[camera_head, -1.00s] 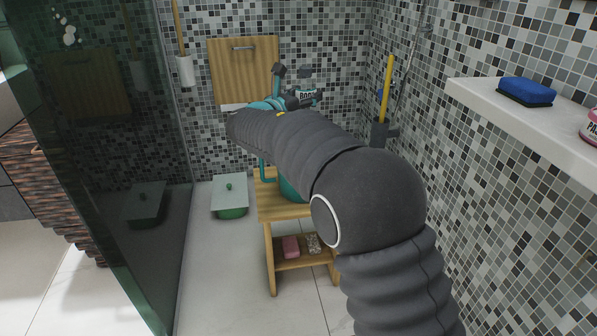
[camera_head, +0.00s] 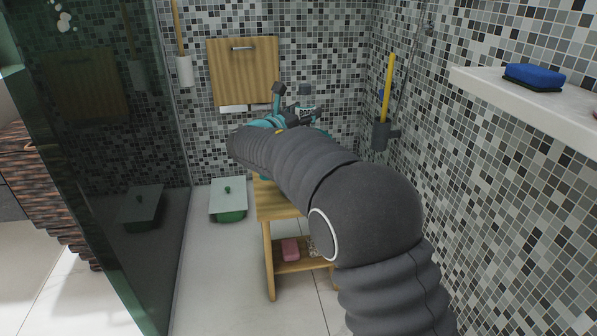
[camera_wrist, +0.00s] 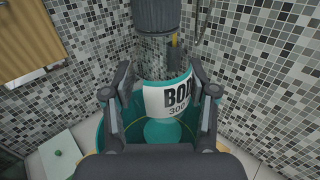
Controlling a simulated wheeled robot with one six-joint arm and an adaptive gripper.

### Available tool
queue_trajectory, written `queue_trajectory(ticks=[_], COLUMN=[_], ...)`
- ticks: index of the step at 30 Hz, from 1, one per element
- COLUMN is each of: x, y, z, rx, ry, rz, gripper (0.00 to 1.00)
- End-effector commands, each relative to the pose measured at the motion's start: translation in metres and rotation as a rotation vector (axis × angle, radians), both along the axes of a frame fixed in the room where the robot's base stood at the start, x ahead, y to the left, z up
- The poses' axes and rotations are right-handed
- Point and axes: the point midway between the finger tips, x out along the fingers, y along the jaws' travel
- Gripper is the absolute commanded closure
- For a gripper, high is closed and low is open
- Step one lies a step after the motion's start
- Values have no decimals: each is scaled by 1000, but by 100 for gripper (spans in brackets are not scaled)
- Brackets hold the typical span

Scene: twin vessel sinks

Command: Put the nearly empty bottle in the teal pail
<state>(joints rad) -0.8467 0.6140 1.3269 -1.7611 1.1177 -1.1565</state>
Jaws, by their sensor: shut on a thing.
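A clear bottle with a dark cap, a white label reading "BOD" and "300" and a teal lower part (camera_wrist: 168,98) is upright between the fingers of my gripper (camera_wrist: 160,78) in the wrist view. My gripper is shut on it. In the head view my gripper (camera_head: 292,106) and the bottle's label (camera_head: 308,111) show beyond my arm. The teal pail (camera_wrist: 103,132) is below the bottle in the wrist view, its rim partly hidden by my gripper. In the head view my arm hides most of the pail. I cannot tell whether the bottle's base is inside it.
A wooden stool (camera_head: 278,207) with a pink soap (camera_head: 290,249) on its lower shelf stands under my arm. A green lidded box (camera_head: 228,201) is on the floor to its left. A glass panel (camera_head: 110,170) bounds the left; a shelf with a blue sponge (camera_head: 534,76) juts from the right wall.

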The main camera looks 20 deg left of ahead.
Motion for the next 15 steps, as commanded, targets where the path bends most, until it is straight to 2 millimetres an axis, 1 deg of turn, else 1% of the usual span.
queue_trajectory(ticks=[2, 3, 6, 15], x=[0, 0, 0, 0], y=[0, 0, 0, 0], z=[1, 1, 1, 0], rx=[0, 0, 0, -1], ry=[-1, -1, -1, 1], rz=[0, 0, 0, 0], gripper=[84, 35, 13, 13])
